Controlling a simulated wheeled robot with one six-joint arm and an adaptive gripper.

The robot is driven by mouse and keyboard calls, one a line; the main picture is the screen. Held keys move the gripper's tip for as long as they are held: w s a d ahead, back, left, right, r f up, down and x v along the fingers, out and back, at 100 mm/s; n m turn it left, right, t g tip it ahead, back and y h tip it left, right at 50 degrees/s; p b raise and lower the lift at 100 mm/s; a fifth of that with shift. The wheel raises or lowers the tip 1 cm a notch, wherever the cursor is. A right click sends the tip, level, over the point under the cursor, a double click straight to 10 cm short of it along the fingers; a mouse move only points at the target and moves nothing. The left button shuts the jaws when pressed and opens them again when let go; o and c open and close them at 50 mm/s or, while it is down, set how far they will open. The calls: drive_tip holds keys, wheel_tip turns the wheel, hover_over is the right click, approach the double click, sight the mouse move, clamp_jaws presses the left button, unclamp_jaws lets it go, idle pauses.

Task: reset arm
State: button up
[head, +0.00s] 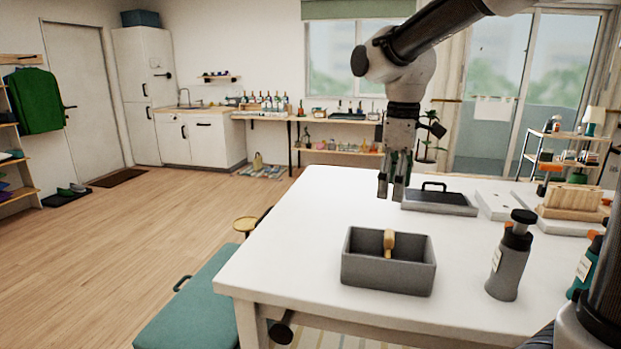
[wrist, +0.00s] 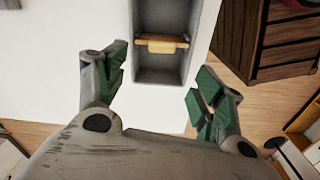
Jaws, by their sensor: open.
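My gripper (head: 392,186) hangs from my raised arm above the far left part of the white table (head: 309,206). Its fingers point down and are apart, with nothing between them. In the wrist view my gripper (wrist: 160,88) shows two green-padded fingers spread wide. Beyond them is a grey open box (wrist: 143,18) with a wooden-handled item (wrist: 162,43) in it. In the head view the grey box (head: 385,275) stands near the table's front edge, and the wooden item (head: 389,242) sticks up from it. My gripper is well clear of the box.
A grey pump bottle (head: 509,262) stands right of the box, with a teal bottle (head: 590,262) beyond. A dark-topped tray with a handle (head: 438,200) and a wooden rack (head: 574,200) are at the back. A teal bench (head: 190,305) stands left of the table.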

drive_tip(key=s+d+m+t, duration=0.2)
drive_tip(key=s+d+m, duration=0.4)
drive_tip(key=s, duration=0.3)
drive_tip(key=s+d+f+m+t, duration=0.1)
drive_tip(key=s+d+m+t, duration=0.1)
drive_tip(key=s+d+m, duration=0.4)
drive_tip(key=s+d, duration=0.3)
drive_tip(key=s, duration=0.1)
drive_tip(key=shift+f, duration=0.15)
